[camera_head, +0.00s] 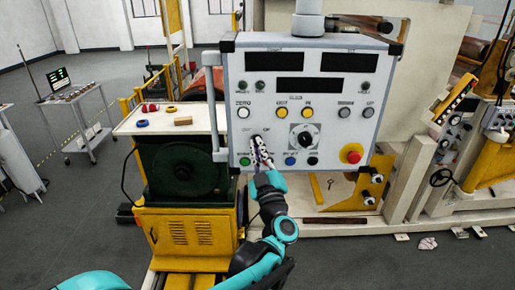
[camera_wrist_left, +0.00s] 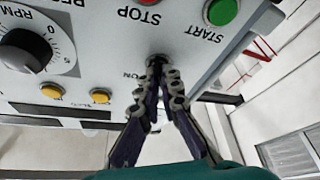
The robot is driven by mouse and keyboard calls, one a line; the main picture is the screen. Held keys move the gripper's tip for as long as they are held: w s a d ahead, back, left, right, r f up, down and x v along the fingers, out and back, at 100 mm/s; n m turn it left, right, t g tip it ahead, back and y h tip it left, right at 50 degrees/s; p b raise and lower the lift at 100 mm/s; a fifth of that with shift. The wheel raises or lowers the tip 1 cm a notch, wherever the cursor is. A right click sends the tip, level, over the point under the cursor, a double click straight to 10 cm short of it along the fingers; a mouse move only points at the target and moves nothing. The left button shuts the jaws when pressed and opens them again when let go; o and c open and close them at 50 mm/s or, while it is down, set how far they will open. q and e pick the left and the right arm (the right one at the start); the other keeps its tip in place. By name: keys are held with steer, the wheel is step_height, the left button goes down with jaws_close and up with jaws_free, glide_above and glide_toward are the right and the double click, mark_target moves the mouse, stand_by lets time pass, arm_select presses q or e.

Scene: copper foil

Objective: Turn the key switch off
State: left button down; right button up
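The white control panel (camera_head: 330,100) faces me in the head view. Its key switch is largely hidden behind my left gripper (camera_head: 259,147) at the panel's lower left. In the left wrist view the panel is upside down, and a small dark part of the key switch (camera_wrist_left: 156,58) shows at the tips of my left gripper (camera_wrist_left: 163,72). The two fingers converge at the switch with a narrow gap between them. I cannot tell whether they grip the key or only sit around it. An "ON" label is partly visible beside it. My right gripper is not in view.
A green start button (camera_wrist_left: 222,11) lies close to the fingers. A black RPM dial (camera_head: 304,137) and a red emergency button (camera_head: 351,153) are farther right. A grey vertical handle (camera_head: 213,105) runs along the panel's left edge. A white worktop (camera_head: 160,119) stands at left.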

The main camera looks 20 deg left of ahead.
arm_select(q)
steer(key=shift+w+r, duration=0.1)
stand_by(0.4)
steer(key=c, duration=1.7)
jaws_free()
steer(key=shift+c, duration=0.2)
steer(key=v, duration=1.2)
